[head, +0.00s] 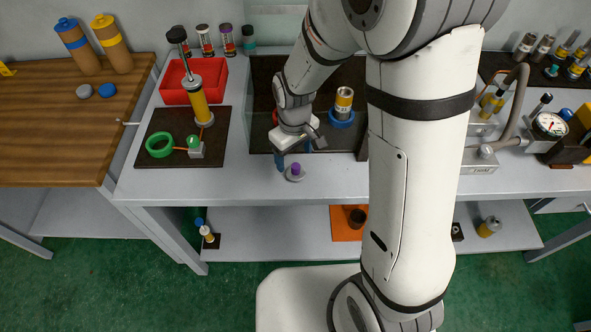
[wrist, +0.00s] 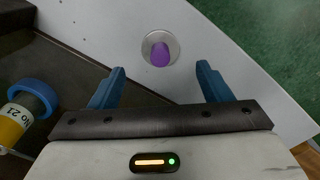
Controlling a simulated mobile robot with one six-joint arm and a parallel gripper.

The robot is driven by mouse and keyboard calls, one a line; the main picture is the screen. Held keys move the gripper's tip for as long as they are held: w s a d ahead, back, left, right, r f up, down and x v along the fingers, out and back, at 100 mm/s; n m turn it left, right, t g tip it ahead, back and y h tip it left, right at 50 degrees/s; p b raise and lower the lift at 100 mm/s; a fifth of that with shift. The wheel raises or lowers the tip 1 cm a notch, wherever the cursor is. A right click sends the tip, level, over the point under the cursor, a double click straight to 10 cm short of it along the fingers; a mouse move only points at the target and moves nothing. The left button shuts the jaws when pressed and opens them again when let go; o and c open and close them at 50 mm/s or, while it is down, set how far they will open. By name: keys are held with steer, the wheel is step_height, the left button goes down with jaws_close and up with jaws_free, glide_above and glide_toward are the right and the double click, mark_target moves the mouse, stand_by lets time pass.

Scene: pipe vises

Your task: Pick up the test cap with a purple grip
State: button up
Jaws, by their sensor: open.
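A dark tray (head: 262,132) lies behind the cap and holds a cylinder in a blue ring (head: 342,118). A dark mat (head: 160,130) with a green ring (head: 160,145) and a yellow pump lies to the left. A red bin (head: 172,95) stands behind. The bench's front edge is close.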

mark_target(296, 166)
steer(key=f, duration=0.4)
steer(key=f+p, duration=0.1)
steer(key=f, duration=0.1)
steer(key=shift+s+d, duration=0.15)
steer(key=shift+s, duration=0.1)
steer(key=shift+r, duration=0.1)
steer(key=c, duration=1.1)
steer(key=shift+r, duration=0.1)
steer(key=shift+c, duration=0.2)
